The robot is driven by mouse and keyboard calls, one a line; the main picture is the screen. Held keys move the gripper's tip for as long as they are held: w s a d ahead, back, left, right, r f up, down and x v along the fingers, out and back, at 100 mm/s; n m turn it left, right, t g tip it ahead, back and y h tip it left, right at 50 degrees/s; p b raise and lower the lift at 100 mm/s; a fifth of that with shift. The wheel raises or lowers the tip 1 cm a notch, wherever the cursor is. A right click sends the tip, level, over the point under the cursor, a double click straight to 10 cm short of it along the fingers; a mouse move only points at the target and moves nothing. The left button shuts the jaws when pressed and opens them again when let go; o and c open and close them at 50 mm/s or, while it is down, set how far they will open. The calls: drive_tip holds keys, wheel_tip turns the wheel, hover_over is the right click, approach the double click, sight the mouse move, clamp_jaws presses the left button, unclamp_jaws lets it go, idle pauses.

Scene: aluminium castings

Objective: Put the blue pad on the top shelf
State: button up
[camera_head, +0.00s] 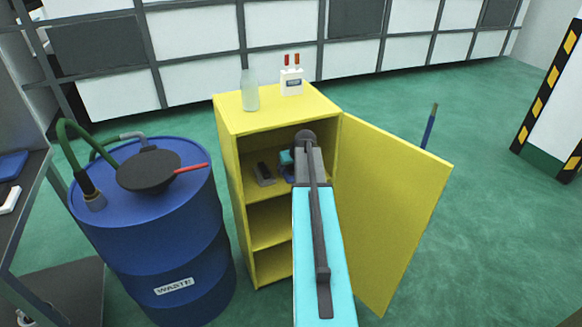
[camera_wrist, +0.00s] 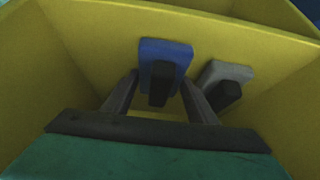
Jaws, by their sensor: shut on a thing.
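The blue pad (camera_wrist: 165,52) has a black block on its face and sits between the fingers of my gripper (camera_wrist: 160,84) in the wrist view. My gripper is shut on it. In the head view a small bit of the blue pad (camera_head: 286,171) shows beside my arm, inside the open yellow cabinet (camera_head: 234,160), at the top shelf (camera_head: 252,189). My arm hides most of it. I cannot tell whether the pad touches the shelf.
A grey pad with a black block (camera_head: 264,174) lies close by on the top shelf; the wrist view shows it too (camera_wrist: 228,72). The cabinet door (camera_head: 385,210) stands open at right. A bottle (camera_head: 249,92) stands on top. A blue waste drum (camera_head: 160,240) is at left.

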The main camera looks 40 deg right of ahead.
drive_tip(key=shift+f, duration=0.2)
drive_tip(key=o, duration=1)
drive_tip(key=shift+r, duration=0.2)
drive_tip(key=v, duration=1.2)
drive_tip(key=shift+b, duration=0.45)
drive_tip(key=shift+w, duration=0.1)
